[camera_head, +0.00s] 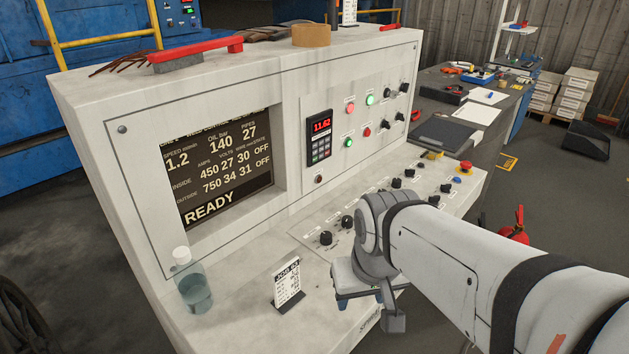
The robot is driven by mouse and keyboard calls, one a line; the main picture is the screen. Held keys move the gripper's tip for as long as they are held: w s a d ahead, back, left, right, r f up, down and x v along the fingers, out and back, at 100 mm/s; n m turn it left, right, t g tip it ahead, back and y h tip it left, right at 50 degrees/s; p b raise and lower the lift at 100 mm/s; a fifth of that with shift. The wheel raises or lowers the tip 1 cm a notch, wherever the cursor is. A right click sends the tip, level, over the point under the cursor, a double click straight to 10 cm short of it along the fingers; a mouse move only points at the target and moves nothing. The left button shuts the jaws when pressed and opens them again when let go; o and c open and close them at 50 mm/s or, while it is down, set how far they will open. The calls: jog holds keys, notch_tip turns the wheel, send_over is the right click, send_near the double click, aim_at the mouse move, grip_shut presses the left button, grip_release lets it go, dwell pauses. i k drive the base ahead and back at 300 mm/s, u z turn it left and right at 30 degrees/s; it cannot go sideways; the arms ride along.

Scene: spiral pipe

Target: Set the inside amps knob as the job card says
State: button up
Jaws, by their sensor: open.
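The job card (288,285) stands upright on the console's front ledge, headed "JOB", with its lines too small to read. The screen (222,168) shows inside 450 amps, 27 volts, and outside 750 amps, 34 volts, with READY below. Several black knobs sit on the sloped panel, among them a near-left knob (326,238) and one just beyond it (347,221). Their labels are too small to read, so I cannot tell which is inside amps. My gripper (370,308) is open, over the front ledge, right of the card and apart from the knobs. My arm hides part of the panel.
A clear bottle (194,288) with a white cap stands at the ledge's left. A keypad with a red display (319,138) and lit buttons are on the upright face. A red emergency button (465,166) is at the panel's far end. Ledge between bottle and card is bare.

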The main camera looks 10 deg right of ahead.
aim_at(347, 220)
jog(key=u, duration=2.05)
jog(key=k, duration=1.4)
jog(key=z, duration=1.35)
jog(key=i, duration=1)
jog(key=z, duration=0.1)
